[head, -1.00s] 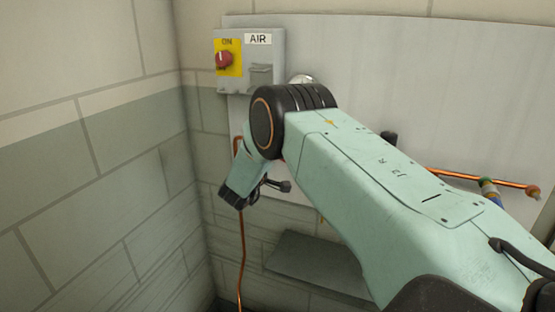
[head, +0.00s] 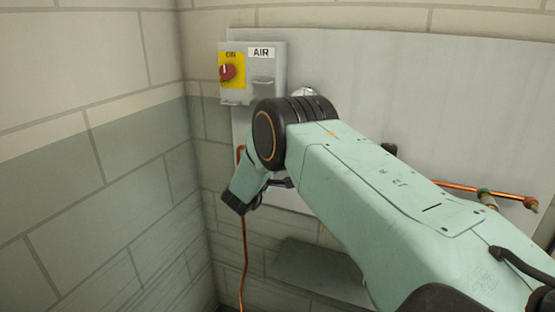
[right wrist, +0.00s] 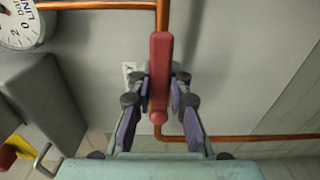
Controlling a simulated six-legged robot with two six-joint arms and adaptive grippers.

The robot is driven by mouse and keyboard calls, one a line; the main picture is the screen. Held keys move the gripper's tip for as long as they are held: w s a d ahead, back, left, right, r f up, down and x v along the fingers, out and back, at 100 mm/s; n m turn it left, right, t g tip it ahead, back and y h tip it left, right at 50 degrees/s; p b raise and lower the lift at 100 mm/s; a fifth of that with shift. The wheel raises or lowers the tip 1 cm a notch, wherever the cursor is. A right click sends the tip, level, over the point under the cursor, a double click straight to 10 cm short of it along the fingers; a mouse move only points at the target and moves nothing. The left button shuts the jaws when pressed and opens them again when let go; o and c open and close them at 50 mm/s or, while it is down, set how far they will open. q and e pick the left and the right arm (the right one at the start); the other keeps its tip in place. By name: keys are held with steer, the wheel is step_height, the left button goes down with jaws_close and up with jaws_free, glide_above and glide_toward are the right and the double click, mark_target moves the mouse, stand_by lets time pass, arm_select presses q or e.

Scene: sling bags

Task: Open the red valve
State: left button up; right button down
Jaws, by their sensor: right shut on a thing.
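The red valve's long red handle (right wrist: 160,70) shows in the right wrist view, in line with a copper pipe above it, its rounded end towards me. My right gripper (right wrist: 160,88) has its two fingers on either side of the handle and is shut on it. In the head view my right arm comes in from the right and hides the valve; only a dark part of the right gripper (head: 281,183) shows below its wrist. My left gripper is not in view.
A grey AIR box (head: 263,80) with a red knob (head: 228,72) on a yellow plate hangs on the wall above my wrist. Copper pipes (head: 455,188) run along the grey panel (head: 400,80). A gauge (right wrist: 18,25) is at the right wrist view's top left.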

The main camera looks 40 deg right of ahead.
steer(key=c, duration=1.2)
jaws_free()
steer(key=shift+a, duration=0.1)
steer(key=v, duration=1.2)
